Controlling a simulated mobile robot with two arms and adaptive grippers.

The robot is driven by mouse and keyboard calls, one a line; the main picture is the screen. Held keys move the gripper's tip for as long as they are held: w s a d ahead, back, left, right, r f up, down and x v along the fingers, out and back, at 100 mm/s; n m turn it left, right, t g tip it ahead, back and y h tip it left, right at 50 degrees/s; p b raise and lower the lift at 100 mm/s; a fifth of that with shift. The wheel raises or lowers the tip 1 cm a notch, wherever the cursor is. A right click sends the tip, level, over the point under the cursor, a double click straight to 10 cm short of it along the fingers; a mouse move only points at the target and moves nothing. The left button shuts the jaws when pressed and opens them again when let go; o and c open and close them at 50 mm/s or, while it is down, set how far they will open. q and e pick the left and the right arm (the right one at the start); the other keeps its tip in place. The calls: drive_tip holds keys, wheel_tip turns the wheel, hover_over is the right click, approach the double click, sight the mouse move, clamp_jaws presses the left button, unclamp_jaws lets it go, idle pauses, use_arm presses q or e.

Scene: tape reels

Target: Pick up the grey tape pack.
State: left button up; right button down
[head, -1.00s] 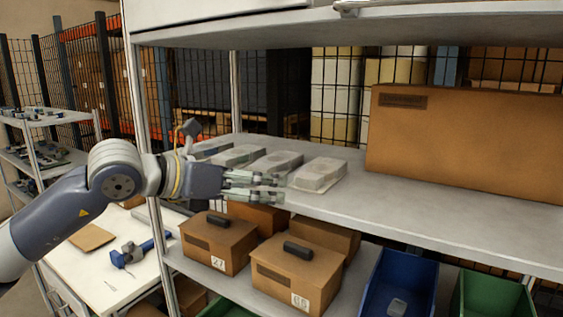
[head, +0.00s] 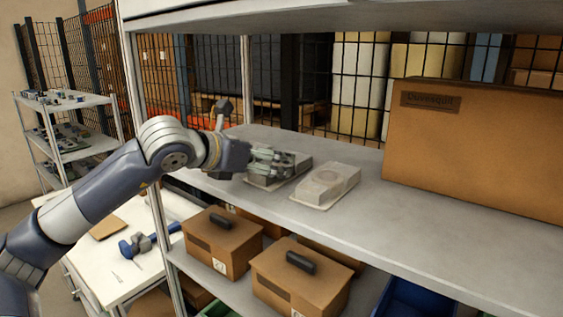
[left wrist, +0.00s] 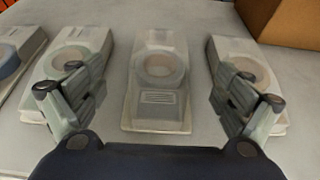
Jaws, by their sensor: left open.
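Several clear tape packs lie in a row on the upper shelf. In the left wrist view a grey pack (left wrist: 158,85) with a pale round reel lies between my open fingers. My left gripper (left wrist: 158,100) is open, one finger over the pack to the left (left wrist: 68,65), the other over the pack to the right (left wrist: 240,72). At the far left edge a pack with a blue-grey reel (left wrist: 12,62) is partly cut off. In the head view my left gripper (head: 268,163) covers part of the row, and one pack (head: 326,184) shows clear to its right.
The grey shelf (head: 400,208) is bare in front and to the right. A large cardboard box (head: 475,145) stands at the back right. A shelf post (head: 146,150) stands close to my left arm. Lidded boxes (head: 222,240) sit below.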

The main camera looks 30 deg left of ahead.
sight(277, 163)
use_arm(q)
drive_tip(key=p+x, duration=0.3)
drive_tip(key=x, duration=0.1)
drive_tip(key=shift+w+f, duration=0.2)
drive_tip(key=shift+w, duration=0.05)
drive_tip(key=shift+w+f, duration=0.2)
drive_tip(key=shift+w, duration=0.15)
drive_tip(key=shift+c, duration=0.9)
drive_tip(key=c, duration=0.9)
drive_tip(key=shift+c, duration=0.9)
use_arm(e)
drive_tip(key=w+r, duration=0.2)
drive_tip(key=r, duration=0.1)
drive_tip(key=shift+w+a+r, duration=0.15)
drive_tip(key=shift+a+r, duration=0.05)
drive_tip(key=shift+r, duration=0.1)
